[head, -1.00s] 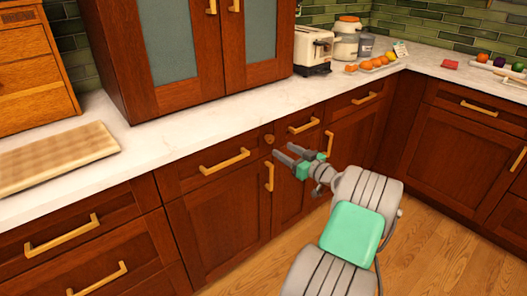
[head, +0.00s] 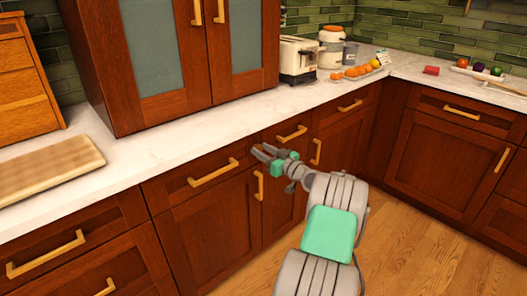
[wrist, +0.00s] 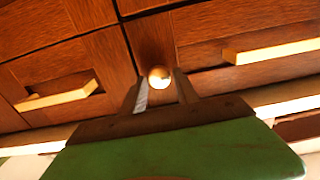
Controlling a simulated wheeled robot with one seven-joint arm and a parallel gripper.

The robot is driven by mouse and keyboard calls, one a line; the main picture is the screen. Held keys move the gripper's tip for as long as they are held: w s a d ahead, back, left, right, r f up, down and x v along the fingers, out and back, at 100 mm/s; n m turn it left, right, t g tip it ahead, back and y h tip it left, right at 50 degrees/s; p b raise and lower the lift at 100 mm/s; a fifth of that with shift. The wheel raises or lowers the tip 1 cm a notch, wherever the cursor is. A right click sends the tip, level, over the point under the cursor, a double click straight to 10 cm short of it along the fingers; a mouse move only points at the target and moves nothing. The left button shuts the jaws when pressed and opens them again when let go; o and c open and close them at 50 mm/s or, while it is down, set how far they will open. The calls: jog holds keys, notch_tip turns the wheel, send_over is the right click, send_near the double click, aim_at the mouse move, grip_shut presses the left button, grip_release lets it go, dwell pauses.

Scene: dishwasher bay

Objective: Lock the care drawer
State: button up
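A small round brass-coloured knob (wrist: 159,77) sits on the wooden front in the wrist view, between two drawer fronts with bar handles. My gripper (wrist: 160,88) is open, with its fingertips on either side of the knob in that picture; I cannot tell whether they touch it. In the head view my gripper (head: 258,151) is at the cabinet front and hides the knob. The wide drawer (head: 178,189) is to its left and a narrow drawer (head: 303,122) to its right. Both look shut. No label shows which is the care drawer.
A white counter (head: 200,138) runs above the drawers, with a tall glass-door cabinet (head: 135,105) on it. A vertical door handle (head: 258,186) is just below my gripper. A toaster (head: 297,62) and several fruits stand further right. The wood floor (head: 400,230) is clear.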

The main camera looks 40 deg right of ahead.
grip_shut()
dwell(0.9)
